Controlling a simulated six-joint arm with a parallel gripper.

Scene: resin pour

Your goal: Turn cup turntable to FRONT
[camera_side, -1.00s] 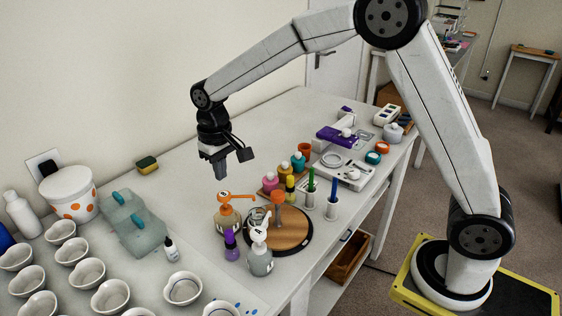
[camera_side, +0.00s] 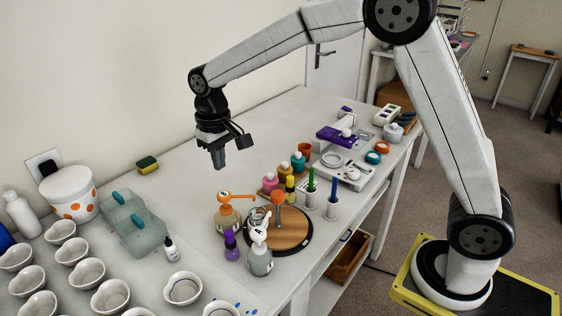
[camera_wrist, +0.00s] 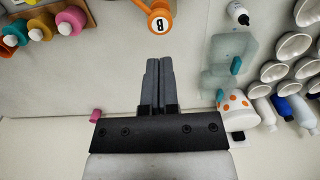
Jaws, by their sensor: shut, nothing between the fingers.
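The round wooden turntable (camera_side: 290,235) with a dark rim lies near the table's front edge in the side view. An orange upright piece (camera_side: 278,198) stands at its back left part. Pump bottles stand at its left: one with an orange pump (camera_side: 228,215) and one with a white pump (camera_side: 260,260), which hides part of the rim. My gripper (camera_side: 219,164) is shut and empty, pointing down above the table, behind and left of the turntable. In the wrist view its fingers (camera_wrist: 158,68) are together, and an orange pump top marked B (camera_wrist: 159,20) is ahead of them.
A purple-capped bottle (camera_side: 231,247) stands between the pump bottles. Coloured bottles (camera_side: 285,180) and pen holders (camera_side: 331,207) stand behind and right of the turntable. Several white cups (camera_side: 183,288) fill the front left. The table back under my gripper is clear.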

